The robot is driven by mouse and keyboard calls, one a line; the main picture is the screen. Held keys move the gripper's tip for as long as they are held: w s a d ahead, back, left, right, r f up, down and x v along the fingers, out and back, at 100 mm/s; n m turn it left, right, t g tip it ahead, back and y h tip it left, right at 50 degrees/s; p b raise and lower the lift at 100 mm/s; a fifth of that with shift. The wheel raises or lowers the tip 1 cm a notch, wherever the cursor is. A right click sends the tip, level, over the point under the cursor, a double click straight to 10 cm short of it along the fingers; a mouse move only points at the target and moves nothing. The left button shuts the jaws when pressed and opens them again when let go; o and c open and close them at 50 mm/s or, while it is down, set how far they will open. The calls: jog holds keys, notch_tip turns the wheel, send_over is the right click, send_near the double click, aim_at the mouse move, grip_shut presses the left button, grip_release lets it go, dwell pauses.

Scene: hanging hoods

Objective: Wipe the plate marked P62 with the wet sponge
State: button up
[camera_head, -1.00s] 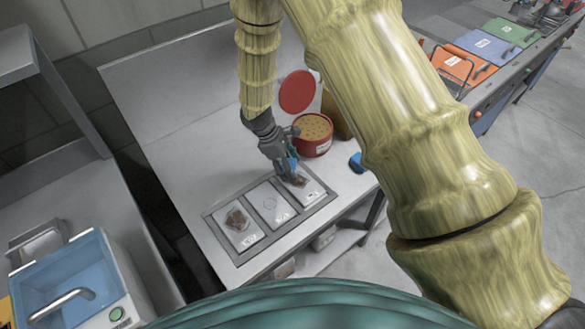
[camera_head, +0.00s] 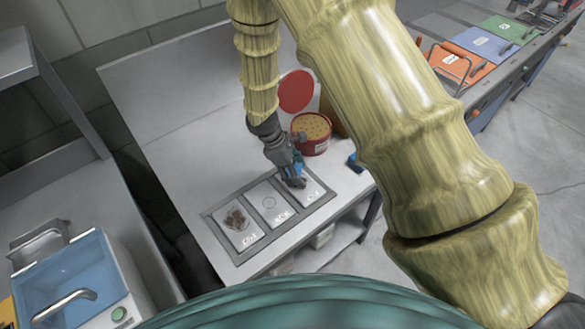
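Three white plates lie in a grey frame on the table. The left plate (camera_head: 237,218) has a brown stain, the middle plate (camera_head: 270,203) a thin ring. The right plate (camera_head: 314,190) shows no clear brown stain on its visible part. Their labels are too small to read, so I cannot tell which is P62. My gripper (camera_head: 292,183) points down over the right plate and hides part of it. Something blue shows at the gripper; I cannot tell if it is a sponge or whether the fingers hold it. Another blue item (camera_head: 354,162) lies near the table's right edge.
A round red tub (camera_head: 311,133) with a tan, dotted top stands just behind the plates, its red lid (camera_head: 296,91) upright behind it. A blue-lidded box (camera_head: 65,275) is at lower left. The table (camera_head: 185,120) is bare behind and left of the plates.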

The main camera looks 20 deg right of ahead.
aim_at(312, 191)
jog(key=shift+s+d+f, duration=0.1)
jog(key=shift+s+d, duration=0.2)
jog(key=shift+s, duration=0.55)
jog(key=shift+s+d+f, duration=0.1)
jog(key=shift+s+d, duration=0.15)
jog(key=shift+s, duration=0.55)
jog(key=shift+s+d+r+p, duration=0.1)
jog(key=shift+s+d+p, duration=0.2)
jog(key=shift+s, duration=0.45)
jog(key=shift+s+d+r+p, duration=0.1)
jog(key=shift+s+d+p, duration=0.15)
jog(key=shift+s, duration=0.5)
jog(key=shift+r, duration=0.1)
jog(key=shift+w, duration=0.1)
jog(key=shift+w+a+p, duration=0.1)
jog(key=shift+w+a, duration=0.25)
jog(key=shift+w, duration=0.65)
jog(key=shift+w+a+p, duration=0.1)
jog(key=shift+w+a, duration=0.3)
jog(key=shift+w, duration=0.65)
jog(key=shift+w+a+p, duration=0.1)
jog(key=shift+w+a, duration=0.25)
jog(key=shift+w, duration=0.65)
jog(key=shift+w+a+f, duration=0.15)
jog(key=shift+w+a, duration=0.2)
jog(key=shift+w, duration=0.5)
jog(key=shift+w+a+f, duration=0.1)
jog(key=shift+w+a, duration=0.2)
jog(key=shift+w, duration=0.5)
